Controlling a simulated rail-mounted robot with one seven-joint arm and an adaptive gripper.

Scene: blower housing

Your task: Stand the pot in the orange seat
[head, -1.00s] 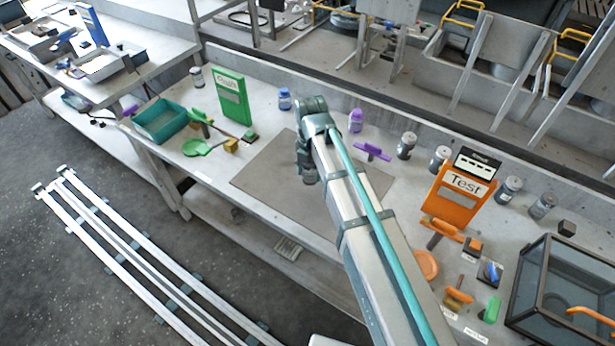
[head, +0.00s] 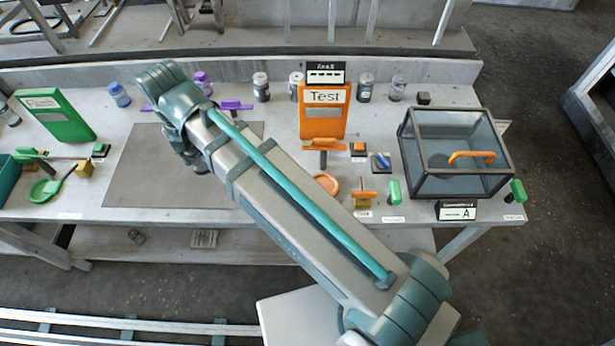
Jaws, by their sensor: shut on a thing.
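My gripper (head: 197,162) hangs at the end of my arm over the grey mat (head: 135,180), left of the orange things. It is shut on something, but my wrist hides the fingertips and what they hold. A low orange round dish or ring (head: 326,184), which may be the orange seat, lies on the bench in front of the orange Test box (head: 323,118). It looks empty and is partly behind my arm. I cannot tell which thing is the pot. A purple jar (head: 202,80) and several grey lidded jars (head: 261,88) stand along the back.
A glass case (head: 455,150) with an orange handle stands at the right. An orange-handled tool (head: 323,145), small blocks and an orange stamp-like piece (head: 364,196) crowd the dish. A green box (head: 57,115) and blue jar (head: 119,95) stand left. Bare mat shows left of my arm.

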